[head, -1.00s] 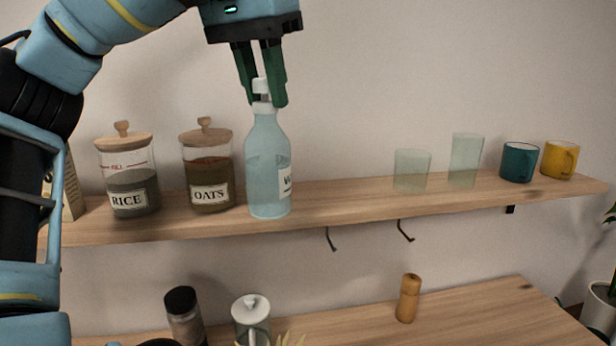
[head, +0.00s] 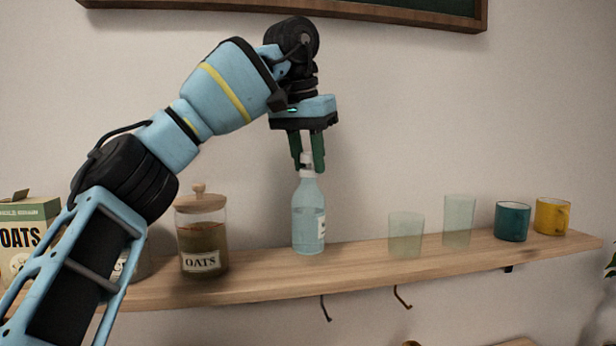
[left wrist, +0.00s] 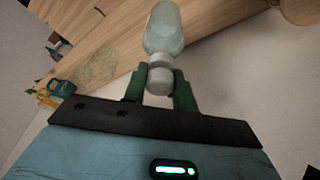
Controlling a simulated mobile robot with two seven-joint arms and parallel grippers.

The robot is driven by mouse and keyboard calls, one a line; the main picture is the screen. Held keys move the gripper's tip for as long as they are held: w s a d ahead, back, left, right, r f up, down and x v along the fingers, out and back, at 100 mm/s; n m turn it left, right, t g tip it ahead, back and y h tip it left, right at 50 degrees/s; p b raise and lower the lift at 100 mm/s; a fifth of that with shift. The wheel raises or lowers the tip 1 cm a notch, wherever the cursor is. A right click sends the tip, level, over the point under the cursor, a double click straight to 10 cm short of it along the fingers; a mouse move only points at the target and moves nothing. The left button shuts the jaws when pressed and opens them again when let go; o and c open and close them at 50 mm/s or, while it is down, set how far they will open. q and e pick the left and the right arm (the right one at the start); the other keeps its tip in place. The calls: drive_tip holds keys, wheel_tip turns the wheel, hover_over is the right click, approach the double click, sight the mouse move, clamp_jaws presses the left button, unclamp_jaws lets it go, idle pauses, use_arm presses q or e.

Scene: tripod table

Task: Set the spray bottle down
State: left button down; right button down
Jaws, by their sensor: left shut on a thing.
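The spray bottle (head: 307,222) is pale translucent blue with a white cap and a white label turned to the right. It is upright at the wooden shelf (head: 350,256), its base at the board's surface; I cannot tell whether it bears on the board. My left gripper (head: 308,165) comes down from above and is shut on the white cap. In the left wrist view the cap (left wrist: 160,78) sits between the green fingers, with the bottle body (left wrist: 163,28) beyond. My right gripper is in neither view.
An oats jar (head: 203,238) stands left of the bottle, with an oats box (head: 30,232) further left behind my arm. To the right stand two clear glasses (head: 406,236) (head: 458,218), a teal mug (head: 512,222) and a yellow mug (head: 551,215). Hooks (head: 325,308) hang below the shelf.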

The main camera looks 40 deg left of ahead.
sight(308, 177)
use_arm(q)
drive_tip(key=shift+f, duration=1.7)
drive_tip(key=shift+s+f, duration=0.1)
drive_tip(key=shift+f, duration=0.05)
drive_tip(key=c, duration=1.1)
unclamp_jaws()
drive_tip(key=v, duration=1.2)
